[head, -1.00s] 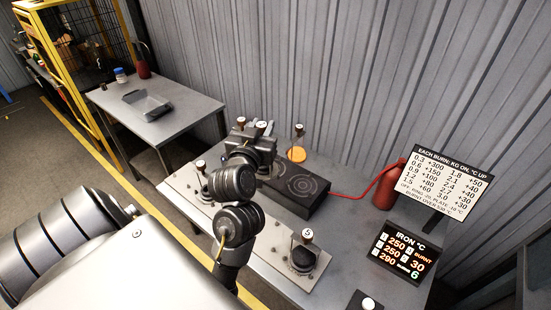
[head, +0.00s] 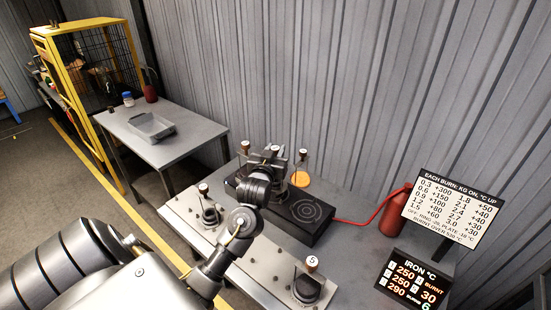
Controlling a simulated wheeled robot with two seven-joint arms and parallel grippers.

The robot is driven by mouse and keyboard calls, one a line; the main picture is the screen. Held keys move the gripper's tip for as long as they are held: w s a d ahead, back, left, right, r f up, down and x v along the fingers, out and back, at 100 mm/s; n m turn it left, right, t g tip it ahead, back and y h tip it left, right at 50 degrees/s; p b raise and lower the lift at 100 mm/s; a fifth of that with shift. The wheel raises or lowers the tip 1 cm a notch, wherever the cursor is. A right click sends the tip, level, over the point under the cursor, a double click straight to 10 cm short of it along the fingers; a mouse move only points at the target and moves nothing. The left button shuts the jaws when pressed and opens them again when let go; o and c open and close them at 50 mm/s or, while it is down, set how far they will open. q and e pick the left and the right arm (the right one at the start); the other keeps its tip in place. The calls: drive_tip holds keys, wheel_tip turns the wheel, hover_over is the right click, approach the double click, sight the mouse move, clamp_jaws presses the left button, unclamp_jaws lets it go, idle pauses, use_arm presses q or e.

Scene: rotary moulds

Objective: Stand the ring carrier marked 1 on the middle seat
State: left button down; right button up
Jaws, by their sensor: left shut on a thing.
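My left gripper (head: 279,166) is over the far left part of the black hot plate (head: 315,232), shut on a carrier whose round knob (head: 275,149) shows above the jaws. The mark on this knob is too small to read for sure. The pale seat plate (head: 262,268) lies in front of the hot plate. A knobbed carrier (head: 203,188) stands at its left end, and the carrier marked 5 (head: 312,262) stands at its right end. My left arm covers the middle of the plate, so the middle seat is hidden. My right gripper is out of view.
Another knob (head: 245,146) rises left of my gripper, and a carrier with an orange disc (head: 299,179) stands behind the hot plate. A red cylinder (head: 397,213), a burn chart (head: 452,208) and an iron display (head: 414,284) are at right. A side table (head: 185,148) holds a grey tray.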

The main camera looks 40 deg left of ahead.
use_arm(q)
drive_tip(key=shift+w+a+f, duration=0.2)
drive_tip(key=shift+f, duration=0.05)
wheel_tip(320, 180, down, 3)
drive_tip(key=shift+w+p, duration=0.1)
drive_tip(key=shift+p, duration=0.9)
drive_tip(key=shift+f, duration=0.2)
drive_tip(key=shift+f, duration=0.15)
drive_tip(key=c, duration=1.1)
unclamp_jaws()
